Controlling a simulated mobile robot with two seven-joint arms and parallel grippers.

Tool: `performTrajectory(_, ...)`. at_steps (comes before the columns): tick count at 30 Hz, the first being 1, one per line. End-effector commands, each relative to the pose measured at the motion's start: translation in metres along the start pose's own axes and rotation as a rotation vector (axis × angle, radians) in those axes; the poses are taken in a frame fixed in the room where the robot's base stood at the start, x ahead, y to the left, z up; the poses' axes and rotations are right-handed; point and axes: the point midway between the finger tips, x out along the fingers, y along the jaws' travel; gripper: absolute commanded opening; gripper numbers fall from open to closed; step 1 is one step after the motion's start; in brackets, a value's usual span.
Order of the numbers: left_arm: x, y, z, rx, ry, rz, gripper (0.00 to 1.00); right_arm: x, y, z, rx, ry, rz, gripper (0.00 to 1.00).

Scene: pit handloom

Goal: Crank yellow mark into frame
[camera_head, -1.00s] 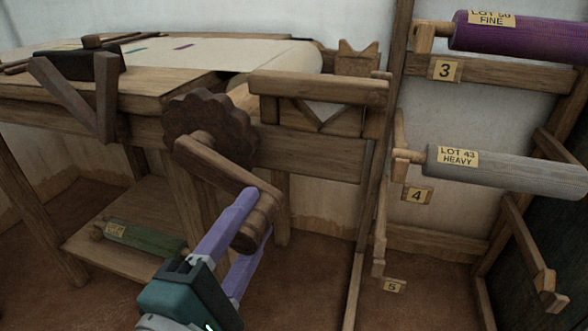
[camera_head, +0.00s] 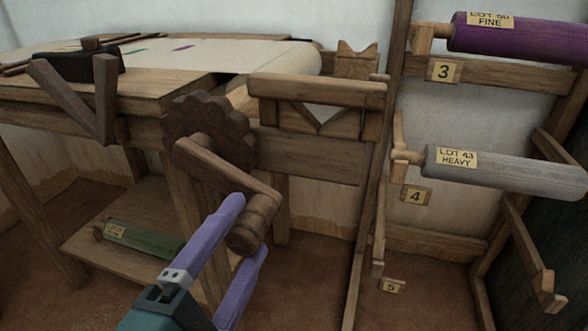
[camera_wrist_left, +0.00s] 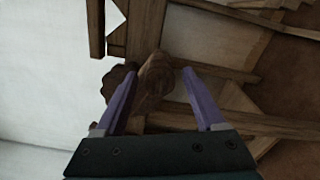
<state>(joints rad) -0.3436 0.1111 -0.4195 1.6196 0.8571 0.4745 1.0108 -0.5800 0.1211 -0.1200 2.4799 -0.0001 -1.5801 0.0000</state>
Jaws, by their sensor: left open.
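The crank (camera_head: 225,168) is a wooden arm on a toothed wooden wheel (camera_head: 208,130) at the loom's front. Its arm slopes down to the right and ends in a round wooden handle (camera_head: 248,228). My left gripper (camera_head: 251,225) has purple fingers and is open, one on each side of the handle's end. The left wrist view also shows the handle (camera_wrist_left: 156,74) between the spread fingers, with gaps beside it. I see no yellow mark.
A wooden rack on the right holds a purple roll (camera_head: 520,35) and a grey roll (camera_head: 510,172). A green roll (camera_head: 145,239) lies on the low shelf under the loom. A wooden bracket (camera_head: 318,100) stands right of the wheel.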

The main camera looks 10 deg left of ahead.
Motion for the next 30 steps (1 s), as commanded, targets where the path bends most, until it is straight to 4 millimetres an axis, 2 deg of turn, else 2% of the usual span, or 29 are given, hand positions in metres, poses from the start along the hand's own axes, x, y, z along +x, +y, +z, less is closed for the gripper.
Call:
performTrajectory(6, -0.047, 0.0, 0.0, 0.001, -0.001, -0.005, 0.72, -0.006, 0.0, -0.002, 0.0, 0.0, 0.0, 0.5)
performTrajectory(12, -0.072, 0.0, 0.0, 0.0, -0.001, -0.002, 0.72, -0.007, 0.0, -0.002, 0.0, 0.0, 0.0, 0.5)
performTrajectory(27, -0.077, 0.001, 0.001, 0.0, -0.001, 0.0, 0.72, -0.008, 0.0, -0.002, 0.0, 0.0, 0.0, 0.5)
performTrajectory(30, -0.074, 0.012, 0.009, 0.025, -0.023, -0.013, 0.72, -0.018, 0.001, -0.006, 0.0, -0.001, 0.0, 0.5)
